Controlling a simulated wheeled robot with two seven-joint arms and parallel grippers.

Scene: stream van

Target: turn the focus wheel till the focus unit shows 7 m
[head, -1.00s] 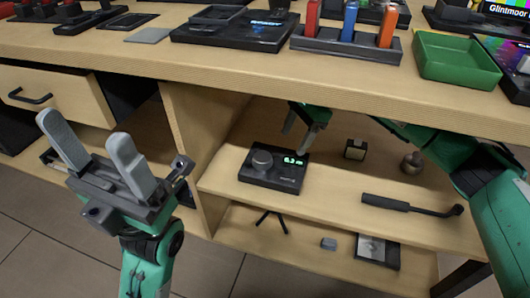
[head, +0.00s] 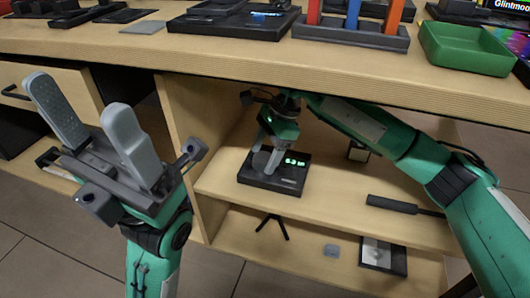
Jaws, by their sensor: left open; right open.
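The focus unit (head: 287,184) is a flat black box on the upper shelf under the bench. Its green display (head: 297,162) appears to read about 6.3 m, though the digits are small. The focus wheel is on the unit's left part, mostly hidden behind the fingers of my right gripper (head: 266,164). That gripper points down at the wheel with its fingers open; I cannot tell whether they touch the wheel. My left gripper (head: 95,130) is open and empty in front of the drawer side at the left.
The bench top (head: 280,64) overhangs my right arm closely. A black handle tool (head: 392,204) lies to the right on the same shelf, with a small block (head: 358,153) behind.

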